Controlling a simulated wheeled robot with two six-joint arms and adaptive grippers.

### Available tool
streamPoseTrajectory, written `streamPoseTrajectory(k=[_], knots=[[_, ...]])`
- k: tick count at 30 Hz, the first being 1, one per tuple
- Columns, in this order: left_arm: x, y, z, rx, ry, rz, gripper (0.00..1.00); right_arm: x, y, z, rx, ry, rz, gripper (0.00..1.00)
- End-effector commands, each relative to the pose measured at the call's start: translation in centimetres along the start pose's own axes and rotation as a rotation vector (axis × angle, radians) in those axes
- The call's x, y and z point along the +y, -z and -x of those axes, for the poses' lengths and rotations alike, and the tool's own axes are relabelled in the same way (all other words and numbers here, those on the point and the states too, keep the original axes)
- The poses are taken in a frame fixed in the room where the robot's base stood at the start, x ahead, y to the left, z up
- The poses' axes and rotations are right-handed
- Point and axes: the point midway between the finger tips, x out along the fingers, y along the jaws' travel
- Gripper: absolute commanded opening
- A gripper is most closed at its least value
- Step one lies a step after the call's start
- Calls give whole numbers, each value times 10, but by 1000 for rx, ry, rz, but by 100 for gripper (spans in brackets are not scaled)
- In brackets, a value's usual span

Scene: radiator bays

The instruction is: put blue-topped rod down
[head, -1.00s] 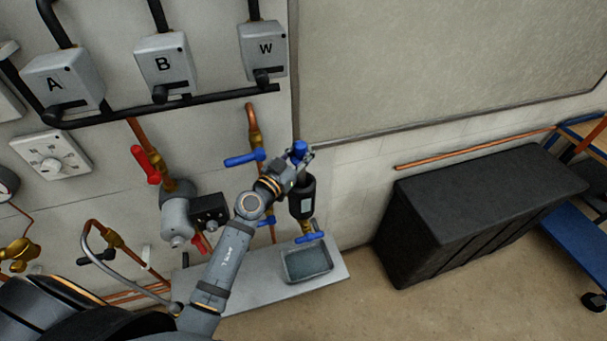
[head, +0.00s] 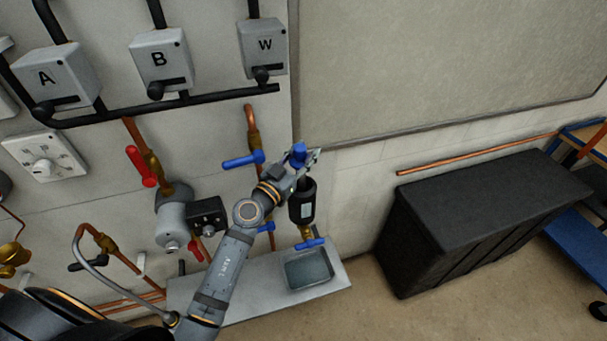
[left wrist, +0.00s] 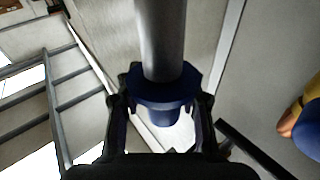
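The blue-topped rod's blue top (head: 299,153) stands upright in my left gripper (head: 300,163) in the head view. In the left wrist view its blue collar (left wrist: 166,88) sits between the two fingers, which flank it closely on both sides. The grey shaft (left wrist: 161,40) runs from the collar out of that picture. A black cylinder (head: 302,202) with a pale label is directly below the gripper in the head view. Whether the rod's lower end is inside it is hidden. My right gripper is in neither view.
A blue-handled brass valve (head: 310,243) is under the cylinder, above a grey tray (head: 309,268) on a ledge (head: 240,295). Another blue lever (head: 242,160) is left of the gripper. A black chest (head: 480,215) stands right. Boxes A, B and W (head: 264,50) hang above.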

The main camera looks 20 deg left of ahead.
Motion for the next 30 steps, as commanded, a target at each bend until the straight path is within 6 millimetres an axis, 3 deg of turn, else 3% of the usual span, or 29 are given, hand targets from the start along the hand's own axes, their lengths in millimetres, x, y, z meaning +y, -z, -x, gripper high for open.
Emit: streamPoseTrajectory(k=[1, 8, 11, 21, 25, 30], knots=[[3, -91, 16, -164, -5, 41, 52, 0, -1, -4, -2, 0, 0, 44], [2, -91, 20, -165, -5, 40, 52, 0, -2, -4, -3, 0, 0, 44], [2, -90, 34, -166, -5, 39, 52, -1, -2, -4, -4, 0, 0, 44], [2, -76, 111, -159, -6, 38, 52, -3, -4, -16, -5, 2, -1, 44], [1, -70, 126, -154, -3, 40, 52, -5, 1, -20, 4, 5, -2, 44], [1, -64, 132, -151, -1, 43, 52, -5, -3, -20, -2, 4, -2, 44]])
